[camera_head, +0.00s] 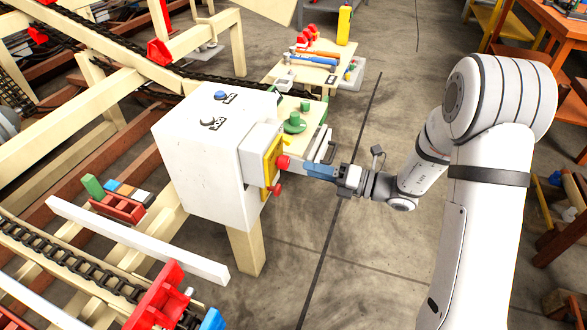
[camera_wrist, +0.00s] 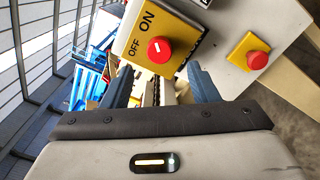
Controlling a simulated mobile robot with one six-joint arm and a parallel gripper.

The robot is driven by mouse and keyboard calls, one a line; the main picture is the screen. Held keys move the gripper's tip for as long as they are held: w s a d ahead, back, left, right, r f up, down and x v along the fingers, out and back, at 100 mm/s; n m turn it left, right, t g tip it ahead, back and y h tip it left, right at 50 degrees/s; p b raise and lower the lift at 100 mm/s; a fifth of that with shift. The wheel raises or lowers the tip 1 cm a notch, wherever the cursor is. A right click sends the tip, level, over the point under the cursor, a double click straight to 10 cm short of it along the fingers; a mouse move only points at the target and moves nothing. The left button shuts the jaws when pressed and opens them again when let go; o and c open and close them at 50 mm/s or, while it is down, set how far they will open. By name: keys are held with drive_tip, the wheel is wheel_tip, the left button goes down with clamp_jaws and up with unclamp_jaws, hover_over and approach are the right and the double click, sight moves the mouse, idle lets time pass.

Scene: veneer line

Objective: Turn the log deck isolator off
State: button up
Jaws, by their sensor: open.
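The isolator is a yellow plate (camera_wrist: 128,43) marked ON and OFF, with a round red knob (camera_wrist: 159,50), in the wrist view. A small pale mark shows on the knob; I cannot tell surely which word it points at. In the head view the knob (camera_head: 283,162) stands out from the right side of a white cabinet (camera_head: 200,165). My gripper (camera_head: 306,169) is open, close in front of the knob. In the wrist view its blue-grey fingers (camera_wrist: 162,82) are spread, with the knob ahead between them; I see no grip on it.
A second red button (camera_wrist: 258,59) on a yellow base sits beside the isolator; it shows below the knob in the head view (camera_head: 275,190). A bench with tools (camera_head: 318,72) stands behind.

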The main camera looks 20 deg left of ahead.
sight(288, 164)
drive_tip(key=a, duration=0.6)
drive_tip(key=shift+w+a+b, duration=0.15)
drive_tip(key=shift+w+b, duration=0.05)
drive_tip(key=shift+b, duration=0.2)
drive_tip(key=c, duration=0.9)
drive_tip(key=shift+d, duration=0.2)
drive_tip(key=shift+c, duration=0.4)
drive_tip(key=shift+a, duration=0.1)
